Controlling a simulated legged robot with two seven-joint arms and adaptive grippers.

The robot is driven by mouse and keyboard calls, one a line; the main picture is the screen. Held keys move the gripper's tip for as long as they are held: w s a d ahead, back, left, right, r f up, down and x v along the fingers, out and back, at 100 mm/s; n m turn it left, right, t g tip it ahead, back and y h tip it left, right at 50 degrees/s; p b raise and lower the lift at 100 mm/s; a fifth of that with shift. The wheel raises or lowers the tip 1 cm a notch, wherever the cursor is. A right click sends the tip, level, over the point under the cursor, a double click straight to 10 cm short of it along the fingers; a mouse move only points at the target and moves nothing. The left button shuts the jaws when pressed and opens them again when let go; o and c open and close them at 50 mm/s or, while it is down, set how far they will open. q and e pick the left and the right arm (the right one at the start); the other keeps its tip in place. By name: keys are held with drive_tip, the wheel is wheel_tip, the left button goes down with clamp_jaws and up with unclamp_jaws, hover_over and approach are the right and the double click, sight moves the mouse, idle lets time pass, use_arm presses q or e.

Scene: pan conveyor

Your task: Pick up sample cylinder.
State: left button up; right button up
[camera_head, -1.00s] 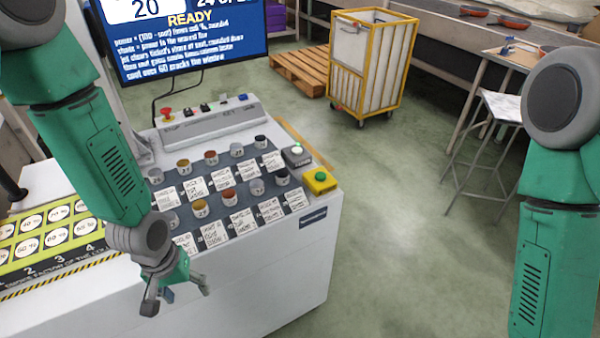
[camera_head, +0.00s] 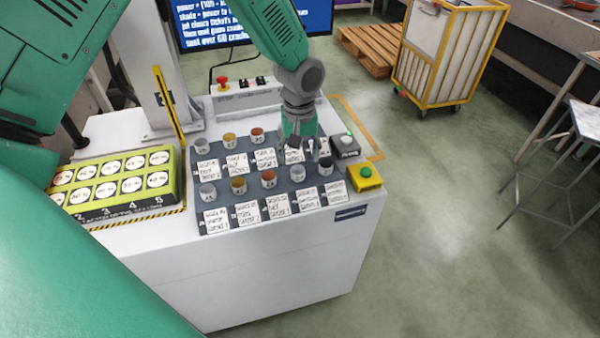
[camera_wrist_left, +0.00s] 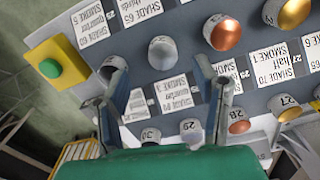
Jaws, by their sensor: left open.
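Several small numbered sample cylinders stand upright in two rows on a dark panel (camera_head: 221,222), with printed cards beside them. The near row includes a grey one (camera_head: 208,193), a yellow one (camera_head: 238,186), a copper one (camera_head: 268,180) and a grey one (camera_head: 298,173). My left gripper (camera_head: 301,146) points down over the right part of the far row and hides cylinders there. In the left wrist view the open fingers (camera_wrist_left: 160,68) straddle a card, with a grey cylinder (camera_wrist_left: 162,52) just beyond the tips. No cylinder is held. My right gripper is out of view.
A yellow box with a green button (camera_head: 365,177) and a grey one with a white button (camera_head: 346,145) sit right of the panel. A red stop button (camera_head: 222,83) is behind. A yellow numbered tray (camera_head: 130,163) lies left.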

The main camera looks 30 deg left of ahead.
sight(299, 169)
use_arm(q)
drive_tip(key=shift+s+d+f, duration=0.1)
drive_tip(key=shift+d+f, duration=0.1)
drive_tip(key=shift+f, duration=0.3)
drive_tip(key=f, duration=0.2)
drive_tip(key=a+f, duration=0.1)
drive_tip(key=f, duration=0.1)
drive_tip(key=shift+f, duration=0.45)
drive_tip(key=shift+d, duration=0.35)
drive_tip(key=c, duration=1.3)
